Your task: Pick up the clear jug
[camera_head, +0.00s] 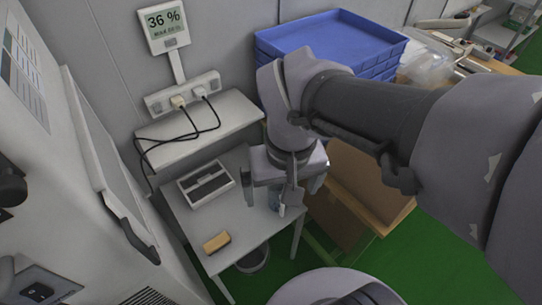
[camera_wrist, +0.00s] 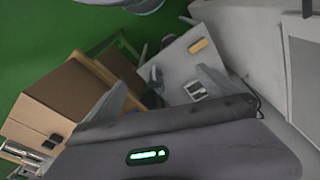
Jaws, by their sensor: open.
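The clear jug (camera_head: 276,197) stands near the right edge of a small grey table (camera_head: 252,228) and is partly hidden by my gripper (camera_head: 280,195). In the wrist view the jug (camera_wrist: 156,77) shows small and see-through, between my gripper's two fingers (camera_wrist: 160,80). My gripper points down over the jug. Its fingers are apart and nothing is held between them. I cannot tell whether the fingers reach around the jug or are still above it.
A yellow sponge (camera_head: 216,242) and a grey tray with dark slots (camera_head: 207,184) share the table. A shelf (camera_head: 215,130) with plugs and cables hangs behind. Cardboard boxes (camera_head: 352,190) stand right of the table. Blue crates (camera_head: 330,38) are stacked behind my arm.

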